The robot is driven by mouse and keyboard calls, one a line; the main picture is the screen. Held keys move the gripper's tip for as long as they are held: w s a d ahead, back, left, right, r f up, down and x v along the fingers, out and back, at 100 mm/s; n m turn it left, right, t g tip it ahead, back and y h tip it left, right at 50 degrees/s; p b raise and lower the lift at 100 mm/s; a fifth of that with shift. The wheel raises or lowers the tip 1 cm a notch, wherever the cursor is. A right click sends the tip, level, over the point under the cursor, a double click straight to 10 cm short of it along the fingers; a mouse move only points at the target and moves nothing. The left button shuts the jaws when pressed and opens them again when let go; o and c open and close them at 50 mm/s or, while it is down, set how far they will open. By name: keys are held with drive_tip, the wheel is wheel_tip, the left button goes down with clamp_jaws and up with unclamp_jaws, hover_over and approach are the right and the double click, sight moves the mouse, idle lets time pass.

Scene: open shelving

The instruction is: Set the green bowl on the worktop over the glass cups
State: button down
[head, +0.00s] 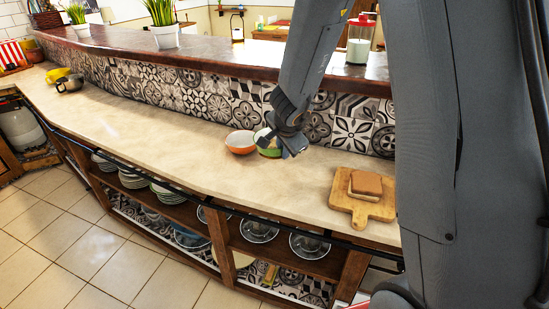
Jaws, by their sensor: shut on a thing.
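My gripper comes down from the upper right and is shut on the bowl's right side. I cannot tell whether the bowl touches the worktop. An orange bowl (240,143) sits just left of it. I cannot make out glass cups for certain. Shiny rounded items (258,231) stand on the open shelf below the worktop.
A cutting board (350,208) with a brown-topped block (366,183) lies at the right. A yellow item (58,75) and a metal pot (70,84) stand at the far left.

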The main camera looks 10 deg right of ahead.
drive_tip(key=shift+w+f, duration=0.15)
drive_tip(key=shift+w, duration=0.15)
drive_tip(key=shift+w+f+b, duration=0.15)
drive_tip(key=shift+f+b, duration=0.2)
drive_tip(key=shift+b, duration=0.2)
drive_tip(key=f+b, duration=0.4)
drive_tip(key=shift+d+f, duration=0.1)
drive_tip(key=shift+d, duration=0.1)
drive_tip(key=shift+a+f+b, duration=0.1)
drive_tip(key=shift+f+b, duration=2.3)
drive_tip(key=shift+b, duration=0.05)
drive_tip(key=shift+f, duration=0.15)
drive_tip(key=c, duration=2)
unclamp_jaws()
